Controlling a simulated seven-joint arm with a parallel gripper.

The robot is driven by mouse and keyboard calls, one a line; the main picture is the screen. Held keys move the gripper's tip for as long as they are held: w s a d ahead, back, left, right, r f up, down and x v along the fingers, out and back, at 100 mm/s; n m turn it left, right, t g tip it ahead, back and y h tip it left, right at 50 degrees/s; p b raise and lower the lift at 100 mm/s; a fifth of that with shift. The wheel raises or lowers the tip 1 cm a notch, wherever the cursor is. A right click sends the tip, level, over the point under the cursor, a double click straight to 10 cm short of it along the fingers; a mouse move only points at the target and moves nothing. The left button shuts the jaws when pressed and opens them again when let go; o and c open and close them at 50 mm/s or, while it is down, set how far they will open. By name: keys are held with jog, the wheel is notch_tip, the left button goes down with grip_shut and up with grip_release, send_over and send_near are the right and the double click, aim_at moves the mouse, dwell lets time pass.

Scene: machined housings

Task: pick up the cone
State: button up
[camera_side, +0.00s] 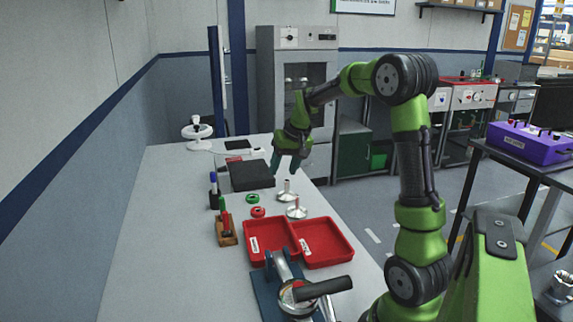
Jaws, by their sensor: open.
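Two small metallic, cone-shaped parts with thin stems stand on the white table. The farther cone-shaped part (286,197) is just below my gripper, and the nearer cone-shaped part (297,212) is slightly to the right, close to the red tray. I cannot tell which one the task means. My gripper (284,170) points down with its fingers apart and nothing visible between them. It appears above and behind the farther cone-shaped part, not touching it.
A two-part red tray (297,246) lies in front of the cones. A green ring (253,198) and red ring (258,212) lie to their left. A dark box (251,176), pen holder (227,238) and lever press (290,285) also stand on the table (165,220). The table's left side is clear.

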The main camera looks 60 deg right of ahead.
jog(key=n, duration=0.1)
send_near(288, 181)
jog(key=s+a+r, duration=0.2)
jog(key=s+a, duration=0.1)
jog(key=w+d+r+n+h, duration=0.1)
jog(key=w+n, duration=0.1)
jog(key=x, duration=1)
jog(key=shift+d+f, duration=0.3)
jog(key=shift+f, duration=0.1)
jog(key=shift+x, duration=2.65)
jog(key=shift+s, duration=0.2)
grip_shut()
